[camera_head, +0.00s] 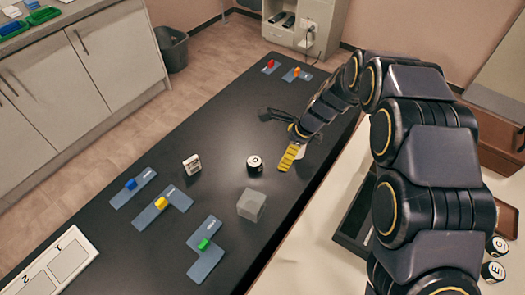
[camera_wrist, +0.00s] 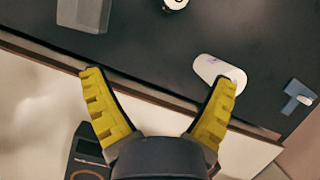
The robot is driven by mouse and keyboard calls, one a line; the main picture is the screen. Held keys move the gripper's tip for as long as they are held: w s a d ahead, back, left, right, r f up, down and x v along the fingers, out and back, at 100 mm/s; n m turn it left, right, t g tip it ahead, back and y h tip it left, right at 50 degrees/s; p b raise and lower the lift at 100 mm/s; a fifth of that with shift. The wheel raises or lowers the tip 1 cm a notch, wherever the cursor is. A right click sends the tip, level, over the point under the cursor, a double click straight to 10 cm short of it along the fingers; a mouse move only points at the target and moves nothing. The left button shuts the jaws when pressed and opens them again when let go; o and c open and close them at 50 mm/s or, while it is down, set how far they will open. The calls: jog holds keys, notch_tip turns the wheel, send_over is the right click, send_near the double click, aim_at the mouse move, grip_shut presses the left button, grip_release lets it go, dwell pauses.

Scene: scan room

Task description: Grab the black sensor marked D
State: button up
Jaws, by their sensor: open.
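A short black cylinder with a white top (camera_head: 255,163) stands upright on the black table (camera_head: 150,235). The small letter on its top looks like a D but is hard to read. In the wrist view it shows only partly, as a black sensor (camera_wrist: 175,4) cut by the top edge. My gripper (camera_head: 285,160) is just right of it in the head view, apart from it. In the wrist view my gripper (camera_wrist: 160,78) has its yellow fingers spread wide, with nothing held between them.
Blue-grey plates (camera_head: 205,265) with coloured pieces lie at left. Lettered black cylinders (camera_head: 493,271) sit at far right.

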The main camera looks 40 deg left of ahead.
aim_at(256, 162)
jog(key=a+f+m, duration=0.1)
jog(key=a+f, duration=0.2)
jog(key=a+f+m, duration=0.2)
jog(key=a+f, duration=0.1)
jog(key=f, duration=0.1)
jog(key=shift+s+a+f, duration=0.15)
jog(key=shift+s+f, duration=0.05)
jog(key=shift+w+a+x, duration=0.1)
jog(key=shift+a+x, duration=0.05)
jog(key=shift+x, duration=1.15)
jog(key=shift+w+a+x, duration=0.1)
jog(key=shift+x, duration=1.2)
jog(key=shift+w+a+x, duration=0.1)
jog(key=shift+a+x, duration=0.05)
jog(key=shift+x, duration=1.15)
jog(key=shift+r, duration=0.15)
jog(key=c, duration=1.2)
